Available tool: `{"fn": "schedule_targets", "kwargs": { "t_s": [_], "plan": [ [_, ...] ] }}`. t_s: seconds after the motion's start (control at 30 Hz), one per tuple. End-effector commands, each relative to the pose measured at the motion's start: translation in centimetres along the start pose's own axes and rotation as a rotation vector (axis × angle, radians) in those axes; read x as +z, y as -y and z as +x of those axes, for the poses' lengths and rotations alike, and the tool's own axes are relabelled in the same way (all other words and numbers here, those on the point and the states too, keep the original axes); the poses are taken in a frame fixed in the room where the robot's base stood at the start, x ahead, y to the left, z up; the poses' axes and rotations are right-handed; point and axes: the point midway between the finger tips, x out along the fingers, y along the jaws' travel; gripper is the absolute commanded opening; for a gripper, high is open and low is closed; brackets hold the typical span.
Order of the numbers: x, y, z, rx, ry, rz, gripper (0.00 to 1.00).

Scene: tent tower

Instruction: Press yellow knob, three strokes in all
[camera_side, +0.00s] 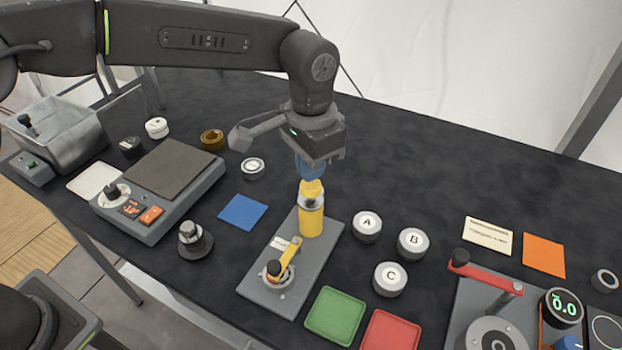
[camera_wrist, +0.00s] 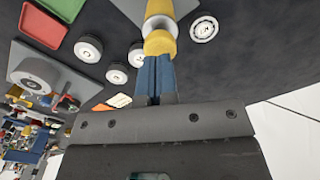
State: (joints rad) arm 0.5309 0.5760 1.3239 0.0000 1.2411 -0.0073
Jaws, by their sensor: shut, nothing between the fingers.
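The yellow knob (camera_side: 312,188) tops a yellow post (camera_side: 311,222) with a metal collar, standing on a grey plate (camera_side: 317,262). In the wrist view the yellow knob (camera_wrist: 160,43) lies straight beyond my fingertips. My gripper (camera_side: 309,176) points down over the knob with its blue fingers shut and nothing between them. In the wrist view my gripper (camera_wrist: 157,58) has its fingers side by side, their tips at the knob's edge. The tips look at or very near the knob's top; I cannot tell whether they touch. The fingertips partly hide the knob's top.
A yellow crank (camera_side: 285,258) shares the plate. White buttons A (camera_side: 367,225), B (camera_side: 412,242) and C (camera_side: 390,279) stand to its right. Green (camera_side: 335,315) and red (camera_side: 391,331) trays lie in front. A red-handled device (camera_side: 487,275) is at right. Black table behind is clear.

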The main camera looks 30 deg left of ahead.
Motion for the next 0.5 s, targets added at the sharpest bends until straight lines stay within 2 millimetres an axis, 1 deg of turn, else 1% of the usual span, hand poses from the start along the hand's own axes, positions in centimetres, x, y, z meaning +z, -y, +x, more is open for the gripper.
{"fn": "schedule_targets", "kwargs": {
  "t_s": [0.5],
  "plan": [
    [0.0, 0.0, 2.6, 0.0, 0.003, 0.0, 0.0]
  ]
}}
